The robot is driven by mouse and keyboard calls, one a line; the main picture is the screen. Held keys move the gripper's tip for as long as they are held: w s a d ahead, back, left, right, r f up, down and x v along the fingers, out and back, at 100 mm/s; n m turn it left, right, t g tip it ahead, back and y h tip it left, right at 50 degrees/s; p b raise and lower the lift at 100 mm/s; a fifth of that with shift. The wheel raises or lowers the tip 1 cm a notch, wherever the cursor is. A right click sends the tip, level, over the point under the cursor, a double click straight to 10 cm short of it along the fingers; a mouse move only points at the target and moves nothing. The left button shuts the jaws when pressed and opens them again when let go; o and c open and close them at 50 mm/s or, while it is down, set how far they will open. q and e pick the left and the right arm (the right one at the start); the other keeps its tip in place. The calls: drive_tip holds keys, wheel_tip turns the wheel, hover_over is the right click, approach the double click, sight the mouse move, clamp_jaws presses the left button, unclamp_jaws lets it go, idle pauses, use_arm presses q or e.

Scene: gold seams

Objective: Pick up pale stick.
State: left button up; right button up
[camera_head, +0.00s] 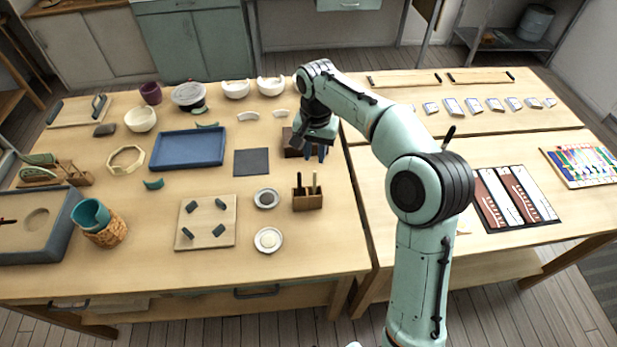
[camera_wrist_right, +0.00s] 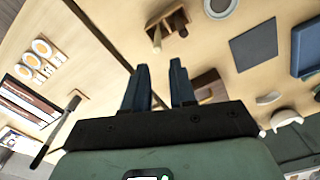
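The pale stick (camera_head: 314,183) stands upright in a small brown wooden holder (camera_head: 307,203), beside a dark stick (camera_head: 299,182). In the right wrist view the pale stick (camera_wrist_right: 156,40) shows beyond the fingertips, with the dark stick (camera_wrist_right: 182,30) to its right. The lower end of the pale stick is hidden in the holder. My right gripper (camera_head: 315,153) hangs above the table, behind the holder in the head view. Its two blue fingers (camera_wrist_right: 158,70) are apart with nothing between them, clear of the stick. My left gripper is not in view.
A dark brown block (camera_head: 290,146) lies close to the right gripper. Pale bowls (camera_head: 236,89) stand at the back.

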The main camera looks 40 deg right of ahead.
sight(315, 171)
drive_tip(key=f, duration=0.6)
drive_tip(key=shift+s+b, duration=0.2)
drive_tip(key=shift+b, duration=0.2)
drive_tip(key=shift+a+f, duration=0.1)
drive_tip(key=shift+f, duration=2.75)
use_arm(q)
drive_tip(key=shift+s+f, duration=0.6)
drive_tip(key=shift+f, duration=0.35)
use_arm(e)
clamp_jaws()
